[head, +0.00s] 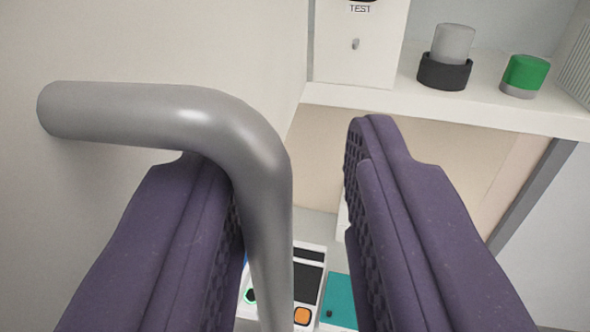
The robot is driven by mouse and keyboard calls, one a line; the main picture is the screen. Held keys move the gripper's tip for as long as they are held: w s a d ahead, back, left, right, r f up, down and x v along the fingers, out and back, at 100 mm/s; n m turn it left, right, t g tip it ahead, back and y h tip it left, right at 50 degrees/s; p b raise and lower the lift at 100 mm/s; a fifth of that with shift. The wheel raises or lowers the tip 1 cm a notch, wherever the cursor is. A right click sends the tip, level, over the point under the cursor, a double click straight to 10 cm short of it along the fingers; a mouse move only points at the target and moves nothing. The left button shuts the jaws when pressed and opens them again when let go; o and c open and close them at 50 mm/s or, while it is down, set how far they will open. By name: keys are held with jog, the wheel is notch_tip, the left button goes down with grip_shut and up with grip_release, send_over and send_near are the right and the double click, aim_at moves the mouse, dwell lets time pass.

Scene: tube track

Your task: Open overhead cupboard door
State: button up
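A thick grey tubular handle (255,165) comes out of a pale cream panel (180,40) at the left, which looks like the cupboard door. The handle bends and runs down towards the bottom of the picture. My gripper (285,145) is open, its two purple padded fingers on either side of the handle's long part. The handle lies close against the left finger and covers part of it; I cannot tell whether they touch. A clear gap separates the handle from the right finger. The handle's lower end is out of view.
A white shelf (450,112) at upper right bears a white box marked TEST (350,65), a grey-and-black knob (447,58) and a green-topped knob (525,74). A white device with an orange button (302,315) and a teal item (340,298) lie below, between the fingers.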

jog(key=s+b, duration=0.1)
jog(key=s, duration=0.6)
jog(key=shift+s+d+b, duration=0.2)
jog(key=shift+s+b, duration=0.2)
